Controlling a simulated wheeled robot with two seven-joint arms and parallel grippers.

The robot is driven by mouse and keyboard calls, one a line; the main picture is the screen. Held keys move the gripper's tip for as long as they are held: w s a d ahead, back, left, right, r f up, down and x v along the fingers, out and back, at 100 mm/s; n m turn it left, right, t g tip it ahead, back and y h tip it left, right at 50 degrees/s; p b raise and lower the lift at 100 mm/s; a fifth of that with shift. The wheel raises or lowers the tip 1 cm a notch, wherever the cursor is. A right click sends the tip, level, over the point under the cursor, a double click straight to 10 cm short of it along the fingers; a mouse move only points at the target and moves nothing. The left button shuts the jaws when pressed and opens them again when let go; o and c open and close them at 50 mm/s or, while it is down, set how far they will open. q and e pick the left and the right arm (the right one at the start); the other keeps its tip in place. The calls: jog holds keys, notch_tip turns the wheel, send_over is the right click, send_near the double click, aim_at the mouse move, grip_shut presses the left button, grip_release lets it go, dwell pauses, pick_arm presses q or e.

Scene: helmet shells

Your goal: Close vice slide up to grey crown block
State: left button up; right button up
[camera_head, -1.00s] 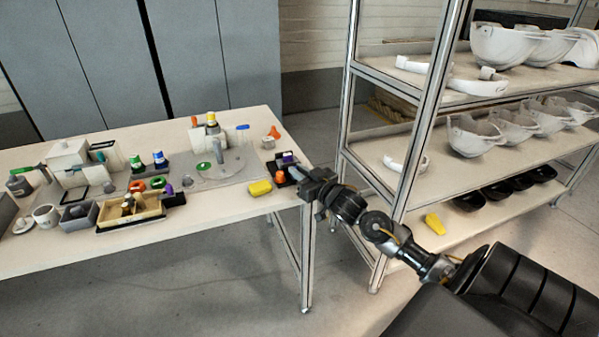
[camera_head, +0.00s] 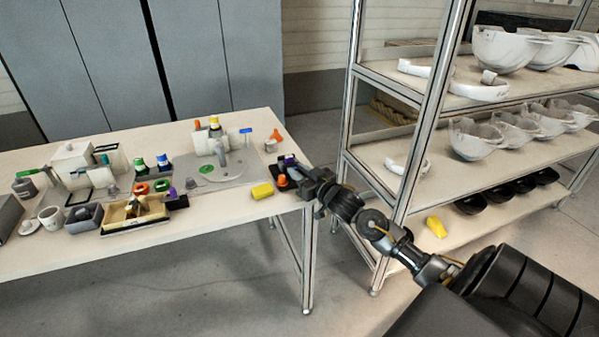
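A small dark device that looks like the vice (camera_head: 285,171) stands near the right end of the table. It has an orange part at its front and a purple part behind. The slide and the grey crown block are too small and too covered to tell apart. My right gripper (camera_head: 301,180) is at the vice's right side, its fingers pointing left toward it. It overlaps the vice in the view. I cannot tell whether it touches the vice, or whether its fingers are open or shut. My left gripper is not in view.
Trays, bottles and a mug (camera_head: 51,217) crowd the table's left side. A metal shelf (camera_head: 420,90) with white helmet shells stands close to my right arm.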

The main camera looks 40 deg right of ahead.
jog(key=s, duration=1)
jog(key=shift+s, duration=0.4)
jog(key=shift+a, duration=0.1)
